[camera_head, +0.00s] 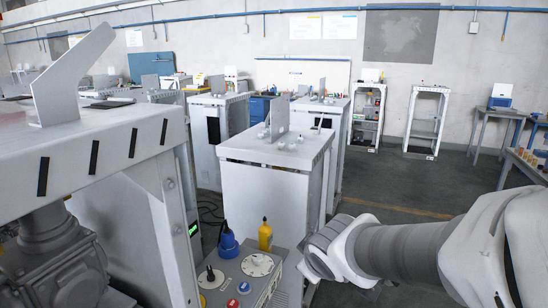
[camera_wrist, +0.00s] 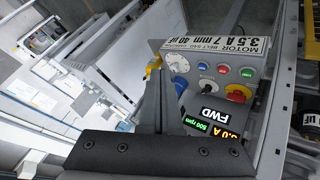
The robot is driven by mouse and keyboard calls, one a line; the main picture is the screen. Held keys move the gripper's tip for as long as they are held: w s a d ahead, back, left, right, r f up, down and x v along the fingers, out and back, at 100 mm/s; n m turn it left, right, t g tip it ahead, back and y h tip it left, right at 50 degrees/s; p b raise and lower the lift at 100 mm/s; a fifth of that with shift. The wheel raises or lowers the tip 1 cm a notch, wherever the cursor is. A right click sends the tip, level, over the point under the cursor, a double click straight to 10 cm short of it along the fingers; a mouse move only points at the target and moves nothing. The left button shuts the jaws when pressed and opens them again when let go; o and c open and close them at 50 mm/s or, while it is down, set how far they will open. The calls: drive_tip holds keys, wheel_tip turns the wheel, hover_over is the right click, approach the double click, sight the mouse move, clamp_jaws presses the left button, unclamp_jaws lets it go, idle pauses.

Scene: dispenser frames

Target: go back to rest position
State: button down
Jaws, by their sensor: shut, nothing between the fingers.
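My gripper (camera_wrist: 165,105) shows in the wrist view as a dark bar along the bottom with grey fingers pointing up, closed together with nothing between them. In the head view my arm reaches in from the right and its end is beside a grey control box (camera_head: 243,291); the fingertips cannot be made out there. In the wrist view the control box (camera_wrist: 207,58) appears behind the fingers, with a gauge, coloured buttons, a red knob and lit displays reading FWD and 600 rpm. I cannot tell the exact gap between fingers and box.
A blue bottle (camera_head: 228,245) and a yellow bottle (camera_head: 265,235) stand by the control box, close to my arm's end. A large white machine table (camera_head: 90,160) fills the left. A white cabinet (camera_head: 265,188) stands beyond. Open floor (camera_head: 400,190) lies at the right.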

drive_tip(key=s+d+r+m+g, duration=0.1)
drive_tip(key=s+d+r+m, duration=0.1)
drive_tip(key=s, duration=0.7)
drive_tip(key=s+d+r+m+g, duration=0.1)
drive_tip(key=s+d+m+g, duration=0.1)
drive_tip(key=s+d+m, duration=0.2)
drive_tip(key=s+m, duration=0.3)
drive_tip(key=s, duration=0.2)
drive_tip(key=shift+d+r, duration=0.4)
